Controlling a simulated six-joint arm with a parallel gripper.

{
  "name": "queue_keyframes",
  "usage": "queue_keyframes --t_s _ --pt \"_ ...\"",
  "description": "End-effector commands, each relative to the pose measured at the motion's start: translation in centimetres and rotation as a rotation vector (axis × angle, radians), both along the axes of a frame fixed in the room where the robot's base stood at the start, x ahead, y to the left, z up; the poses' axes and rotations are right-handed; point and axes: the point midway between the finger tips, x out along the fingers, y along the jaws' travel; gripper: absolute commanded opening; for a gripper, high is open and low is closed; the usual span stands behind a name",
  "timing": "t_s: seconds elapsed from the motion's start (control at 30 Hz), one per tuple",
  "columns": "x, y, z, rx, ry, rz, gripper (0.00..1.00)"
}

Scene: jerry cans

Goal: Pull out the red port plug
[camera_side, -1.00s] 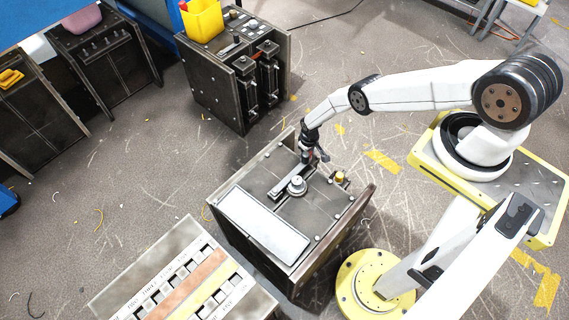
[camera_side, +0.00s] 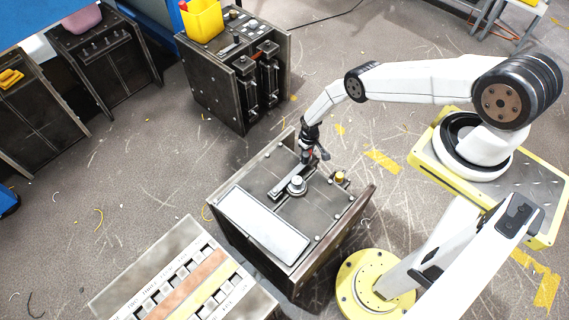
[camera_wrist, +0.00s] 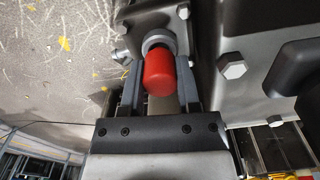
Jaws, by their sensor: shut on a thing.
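The red port plug (camera_wrist: 160,73) shows in the wrist view, with its rounded red end towards the camera. Its far end meets a pale grey ring (camera_wrist: 158,40) on a dark metal body; I cannot tell how deep it sits. My gripper (camera_wrist: 159,88) is shut on the plug, one grey finger on each side. In the side view my gripper (camera_side: 306,158) is at the far edge of the metal box (camera_side: 328,206), beside the bar and round silver knob (camera_side: 297,184) on its top. The plug itself is not clear there.
A yellow cap (camera_side: 340,177) and a long pale plate (camera_side: 262,225) are on the box top. A slotted panel (camera_side: 185,285) stands in front left. Bolt heads (camera_wrist: 232,65) lie right of the fingers.

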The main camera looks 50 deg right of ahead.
Motion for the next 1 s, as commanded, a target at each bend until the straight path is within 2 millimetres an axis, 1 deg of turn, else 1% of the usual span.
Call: queue_keyframes --t_s 0.47,1.0 --pt "0.0 0.0 0.2 0.0 0.0 0.0 0.0" --pt "0.0 0.0 2.0 0.0 0.0 0.0 0.0"
